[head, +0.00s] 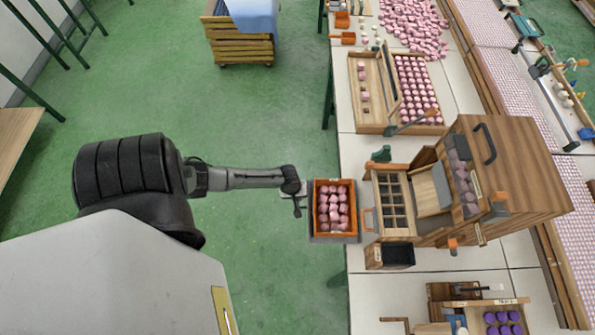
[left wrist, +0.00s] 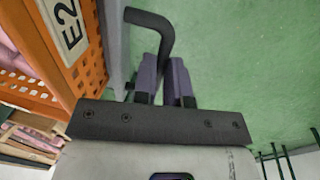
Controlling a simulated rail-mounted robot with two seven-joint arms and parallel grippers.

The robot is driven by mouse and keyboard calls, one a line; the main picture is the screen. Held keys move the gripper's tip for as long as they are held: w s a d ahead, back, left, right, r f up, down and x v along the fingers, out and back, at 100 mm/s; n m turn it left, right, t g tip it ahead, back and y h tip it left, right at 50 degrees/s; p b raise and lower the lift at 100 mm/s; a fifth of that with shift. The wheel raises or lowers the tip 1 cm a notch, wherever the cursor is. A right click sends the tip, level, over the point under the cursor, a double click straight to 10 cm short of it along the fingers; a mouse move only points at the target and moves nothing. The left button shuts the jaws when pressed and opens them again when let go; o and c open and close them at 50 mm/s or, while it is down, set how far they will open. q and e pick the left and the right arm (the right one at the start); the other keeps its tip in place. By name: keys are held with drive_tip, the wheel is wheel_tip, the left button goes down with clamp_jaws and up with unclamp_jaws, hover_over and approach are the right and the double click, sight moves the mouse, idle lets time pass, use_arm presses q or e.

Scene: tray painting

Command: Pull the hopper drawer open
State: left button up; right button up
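The wooden machine (head: 535,165) stands on the white table, with a black handle (head: 487,143) on top. Which part is the hopper drawer is not clear. My left gripper (head: 297,194) is left of the machine, beside an orange crate (head: 317,190) of pink pieces. In the left wrist view its fingers (left wrist: 164,82) close around a black bent bar (left wrist: 165,35) beside the crate. My right gripper is out of view.
A black bin (head: 398,254) is below the divided tray. A wooden tray of pink pieces (head: 360,128) lies farther up the table.

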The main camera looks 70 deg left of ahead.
use_arm(q)
drive_tip(key=o, duration=0.5)
drive_tip(key=r, duration=0.4)
drive_tip(key=s+r+p, duration=0.1)
drive_tip(key=r, duration=0.4)
drive_tip(key=s+r+p, duration=0.1)
drive_tip(key=r, duration=0.3)
drive_tip(key=shift+s+a+r, duration=0.2)
drive_tip(key=shift+a+r, duration=0.1)
drive_tip(key=shift+a, duration=0.1)
